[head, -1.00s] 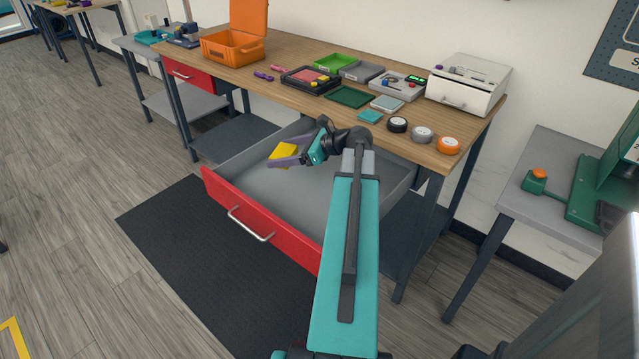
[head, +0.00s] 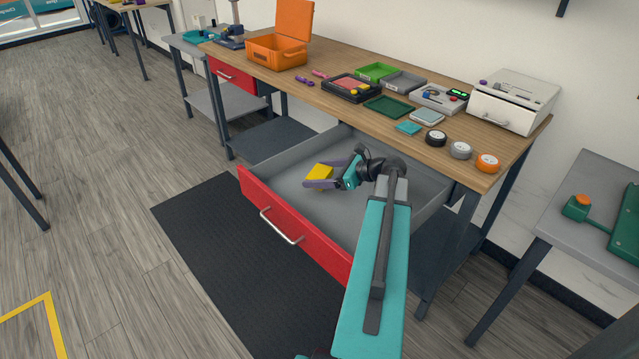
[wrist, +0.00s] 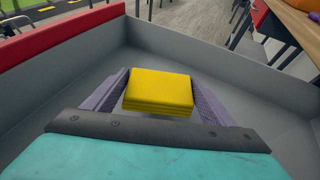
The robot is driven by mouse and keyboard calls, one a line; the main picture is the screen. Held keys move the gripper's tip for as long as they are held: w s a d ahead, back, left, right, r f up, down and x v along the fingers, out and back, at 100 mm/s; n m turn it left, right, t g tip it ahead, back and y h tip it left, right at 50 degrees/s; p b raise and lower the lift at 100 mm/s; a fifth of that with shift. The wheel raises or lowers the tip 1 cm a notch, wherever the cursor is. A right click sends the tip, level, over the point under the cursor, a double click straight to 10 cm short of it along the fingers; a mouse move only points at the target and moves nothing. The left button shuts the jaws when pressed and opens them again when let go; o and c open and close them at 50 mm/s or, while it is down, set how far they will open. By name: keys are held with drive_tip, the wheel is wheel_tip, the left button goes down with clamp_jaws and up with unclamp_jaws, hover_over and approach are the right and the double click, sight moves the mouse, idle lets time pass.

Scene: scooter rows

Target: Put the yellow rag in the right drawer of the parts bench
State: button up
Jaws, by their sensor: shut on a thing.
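The yellow rag (head: 319,172) is a folded block between the two purple-grey fingers of my gripper (head: 322,177). It also shows in the wrist view (wrist: 158,91), with my gripper (wrist: 159,88) shut on its sides. The right drawer (head: 297,236) of the parts bench (head: 345,97) is pulled far out, with a red front and grey inside. My gripper and the rag are over the drawer's inside, within its walls in the picture. I cannot tell whether the rag touches the drawer floor (wrist: 85,120). The drawer looks otherwise empty.
The bench top holds an orange case (head: 276,50), several trays, wheels and a white machine (head: 513,100). The left drawer (head: 232,76) looks shut. A grey side table (head: 590,200) stands at the right. A dark mat (head: 215,235) lies under the open drawer.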

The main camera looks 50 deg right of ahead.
drive_tip(key=shift+f, duration=0.15)
drive_tip(key=shift+f, duration=1.75)
drive_tip(key=shift+f, duration=0.1)
drive_tip(key=o, duration=1)
drive_tip(key=shift+s, duration=0.1)
drive_tip(key=v, duration=1.1)
drive_tip(key=shift+s+d+r+b, duration=0.15)
drive_tip(key=shift+s+r+b, duration=0.05)
drive_tip(key=shift+r+b, duration=0.1)
drive_tip(key=shift+s, duration=0.15)
